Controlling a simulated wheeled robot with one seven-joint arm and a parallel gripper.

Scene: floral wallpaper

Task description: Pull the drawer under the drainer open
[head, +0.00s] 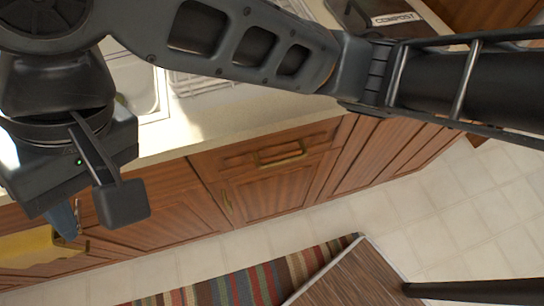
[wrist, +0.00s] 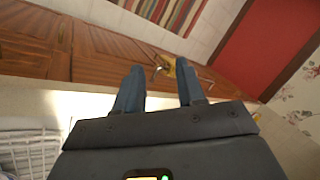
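The wooden drawer (head: 235,160) with a brass bar handle (head: 280,155) is in the middle of the head view. It sits under the counter edge below the white wire drainer (head: 205,85), and its front looks flush with the cabinet. My arm covers part of the drainer, which also shows at lower left in the wrist view (wrist: 30,152). My gripper (wrist: 159,68) is open and empty, its two blue-grey fingers apart. In the head view it is at the far left, well away from the drawer handle, with one blue fingertip showing.
A yellow cloth-like thing (head: 32,246) is by the cabinet fronts at lower left, near my gripper. A striped rug (head: 240,285) lies on the tiled floor. A cabinet door (head: 270,195) is below the drawer. A compost bin (head: 385,15) stands on the counter.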

